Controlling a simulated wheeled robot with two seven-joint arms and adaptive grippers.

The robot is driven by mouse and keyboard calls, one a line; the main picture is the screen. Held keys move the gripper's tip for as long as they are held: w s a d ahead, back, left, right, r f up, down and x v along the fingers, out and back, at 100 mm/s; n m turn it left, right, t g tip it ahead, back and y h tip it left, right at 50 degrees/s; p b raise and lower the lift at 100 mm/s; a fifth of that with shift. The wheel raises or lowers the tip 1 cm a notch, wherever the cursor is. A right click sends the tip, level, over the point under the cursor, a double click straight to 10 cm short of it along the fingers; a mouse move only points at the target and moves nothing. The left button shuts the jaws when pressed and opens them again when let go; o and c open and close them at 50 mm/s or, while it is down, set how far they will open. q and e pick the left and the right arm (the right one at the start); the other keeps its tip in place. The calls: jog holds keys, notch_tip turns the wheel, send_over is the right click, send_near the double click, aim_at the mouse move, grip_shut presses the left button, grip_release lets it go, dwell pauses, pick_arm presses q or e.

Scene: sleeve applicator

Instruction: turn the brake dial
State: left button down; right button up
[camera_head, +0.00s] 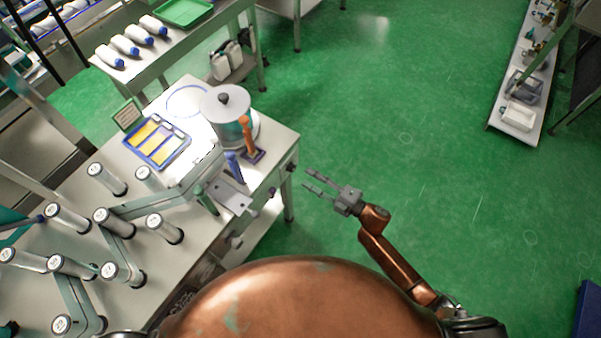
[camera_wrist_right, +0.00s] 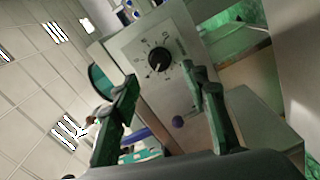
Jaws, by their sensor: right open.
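The brake dial (camera_wrist_right: 160,60) is a round black knob with a pale pointer, set in a grey panel (camera_wrist_right: 130,42) with markings around it. In the right wrist view it shows between and beyond the fingers of my right gripper (camera_wrist_right: 166,82). In the head view my right gripper (camera_head: 308,180) is open and empty, its fingers pointing left at the right edge of the workbench (camera_head: 278,140). The fingers look apart from the dial. I cannot surely pick out the dial in the head view. My left gripper is not in view.
The green floor (camera_head: 400,130) right of the bench is clear.

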jog(key=v, duration=0.6)
dwell(0.4)
